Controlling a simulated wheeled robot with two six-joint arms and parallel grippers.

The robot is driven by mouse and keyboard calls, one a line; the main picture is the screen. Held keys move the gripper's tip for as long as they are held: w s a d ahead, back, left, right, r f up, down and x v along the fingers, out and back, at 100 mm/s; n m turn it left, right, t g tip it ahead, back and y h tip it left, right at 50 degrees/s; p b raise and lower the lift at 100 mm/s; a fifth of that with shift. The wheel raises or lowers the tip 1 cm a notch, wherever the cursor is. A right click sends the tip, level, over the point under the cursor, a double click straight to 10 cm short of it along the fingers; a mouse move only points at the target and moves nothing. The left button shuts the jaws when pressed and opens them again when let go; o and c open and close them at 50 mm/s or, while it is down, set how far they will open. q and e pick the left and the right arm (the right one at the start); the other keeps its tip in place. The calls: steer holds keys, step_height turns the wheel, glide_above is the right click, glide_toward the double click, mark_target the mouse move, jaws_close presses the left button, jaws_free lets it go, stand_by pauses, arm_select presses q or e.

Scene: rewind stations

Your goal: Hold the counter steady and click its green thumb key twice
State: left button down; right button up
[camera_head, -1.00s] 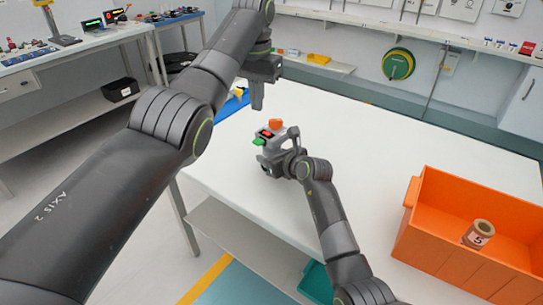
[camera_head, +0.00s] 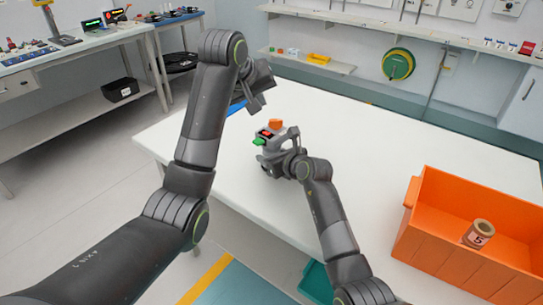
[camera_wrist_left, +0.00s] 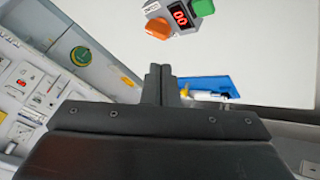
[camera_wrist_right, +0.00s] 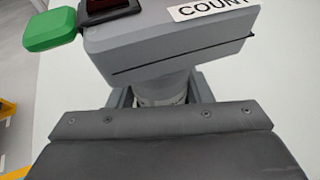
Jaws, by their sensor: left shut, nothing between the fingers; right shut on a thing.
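An orange bin (camera_head: 440,225) with a labelled spool (camera_head: 478,234) stands at the right of the table. A blue tray (camera_wrist_left: 208,86) with small items lies near the table's far left edge. The table's middle is clear.

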arm_select(q)
steer(key=shift+s+n+t, duration=0.7)
steer(key=shift+n, duration=0.1)
glide_toward(262, 135)
steer(key=shift+h, duration=0.3)
steer(key=shift+x, duration=2.5)
steer(key=shift+a+f, duration=0.2)
steer(key=shift+f, duration=0.55)
steer(key=shift+r, duration=0.1)
steer(key=shift+r, duration=0.55)
steer(key=shift+r, duration=3.05)
